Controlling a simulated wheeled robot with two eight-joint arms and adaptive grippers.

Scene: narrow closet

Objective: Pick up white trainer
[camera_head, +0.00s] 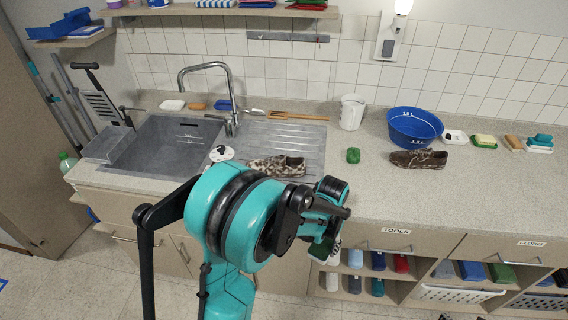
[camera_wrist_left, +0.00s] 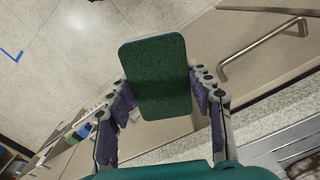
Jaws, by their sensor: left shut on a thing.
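I cannot make out a white trainer in either view. My left gripper (camera_head: 324,236) is in front of the counter's front edge. In the left wrist view it is shut on a flat green pad (camera_wrist_left: 158,75) with rounded corners, one finger at each side. A leopard-patterned shoe (camera_head: 276,166) lies on the sink's drainer, behind my left arm. A brown patterned shoe (camera_head: 418,159) stands on the counter to the right, in front of the blue basin. My right gripper is not in view.
The blue basin (camera_head: 414,127), a white jug (camera_head: 352,111) and several soaps and sponges stand along the wall. A tap (camera_head: 212,68) rises behind the sink (camera_head: 170,148). Below the counter are shelves with bottles and baskets (camera_head: 455,294). The counter's front right is clear.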

